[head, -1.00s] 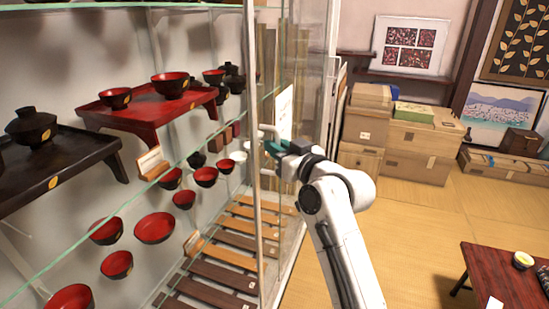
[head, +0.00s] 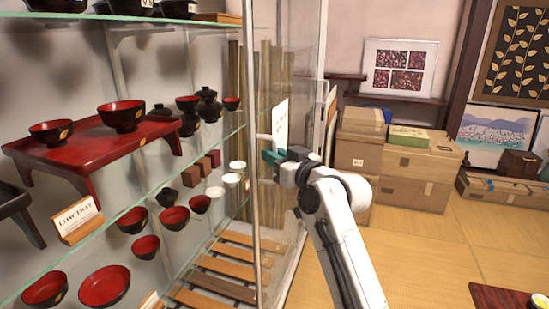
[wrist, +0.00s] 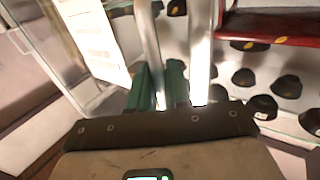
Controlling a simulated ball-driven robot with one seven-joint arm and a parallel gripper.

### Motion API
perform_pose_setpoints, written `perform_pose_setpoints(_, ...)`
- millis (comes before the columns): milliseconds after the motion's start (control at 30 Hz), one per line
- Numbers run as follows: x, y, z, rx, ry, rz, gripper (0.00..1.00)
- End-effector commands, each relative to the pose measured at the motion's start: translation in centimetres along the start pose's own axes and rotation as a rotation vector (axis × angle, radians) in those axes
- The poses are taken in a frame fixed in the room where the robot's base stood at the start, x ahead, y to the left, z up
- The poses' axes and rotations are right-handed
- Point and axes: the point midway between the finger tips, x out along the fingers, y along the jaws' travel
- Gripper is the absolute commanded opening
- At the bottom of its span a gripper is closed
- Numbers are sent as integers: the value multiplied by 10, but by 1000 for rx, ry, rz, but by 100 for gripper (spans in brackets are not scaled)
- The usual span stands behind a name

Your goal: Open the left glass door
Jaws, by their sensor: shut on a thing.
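The glass door (head: 292,120) of the display cabinet has a slim upright metal frame edge (head: 254,85) and a pale bar handle (head: 264,137). My gripper (head: 271,158), with green fingertips, is at this handle in the head view. In the wrist view, the green fingers (wrist: 160,88) are shut on the upright handle bar (wrist: 149,40), with a second bright upright bar (wrist: 200,50) just right of them. The head view does not clearly show how far the door stands open. The fingertips' contact is partly hidden there.
Glass shelves (head: 150,192) hold red and black bowls (head: 122,115), a red low tray (head: 85,150) and small signs. Cardboard boxes (head: 410,180) stand against the back wall. A low red table (head: 500,296) is at the lower right. Tatami floor (head: 430,250) between them is clear.

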Motion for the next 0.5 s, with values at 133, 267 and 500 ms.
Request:
perform_pose_setpoints(133, 0, 1, 0, 0, 1, 2, 0)
perform_pose_setpoints(267, 0, 1, 0, 0, 1, 2, 22)
perform_pose_setpoints(500, 0, 0, 0, 0, 0, 1, 30)
